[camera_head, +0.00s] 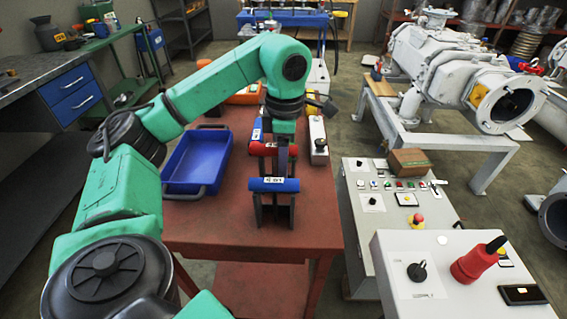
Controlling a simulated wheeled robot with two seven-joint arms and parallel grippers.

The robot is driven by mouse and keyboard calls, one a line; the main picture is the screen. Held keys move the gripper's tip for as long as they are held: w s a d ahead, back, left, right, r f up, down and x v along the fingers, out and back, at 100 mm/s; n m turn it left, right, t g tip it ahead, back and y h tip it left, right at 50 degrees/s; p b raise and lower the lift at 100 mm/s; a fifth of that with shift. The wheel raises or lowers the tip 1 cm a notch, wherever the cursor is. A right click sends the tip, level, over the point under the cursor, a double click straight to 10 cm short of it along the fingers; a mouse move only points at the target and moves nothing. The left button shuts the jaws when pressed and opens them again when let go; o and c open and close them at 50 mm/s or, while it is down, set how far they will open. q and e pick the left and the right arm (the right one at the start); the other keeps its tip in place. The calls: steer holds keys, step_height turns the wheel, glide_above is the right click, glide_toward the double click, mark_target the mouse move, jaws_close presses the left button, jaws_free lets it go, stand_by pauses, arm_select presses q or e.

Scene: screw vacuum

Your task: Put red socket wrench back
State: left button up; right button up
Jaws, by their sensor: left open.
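A red socket wrench handle (274,149) lies crosswise at a dark upright rack on the red table. A blue socket wrench handle (273,185) with a white label lies crosswise in front of it, lower in the picture. My left gripper (281,166) points down at the rack, close to the red handle, and is open. Its fingertips blend with the dark uprights, so I cannot tell whether they touch a wrench. The lower parts of the wrenches are hidden. My right gripper is not in view.
A blue tray (181,188) stands on the red table (210,225), left of the rack. An orange case (244,95) lies behind. Grey control boxes (391,245) with knobs and buttons stand at the right. A white pump (440,65) stands at the back right.

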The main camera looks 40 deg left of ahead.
arm_select(q)
step_height(320, 180, up, 11)
steer(key=p, duration=0.7)
steer(key=shift+d+r, duration=0.1)
steer(key=shift+d, duration=0.05)
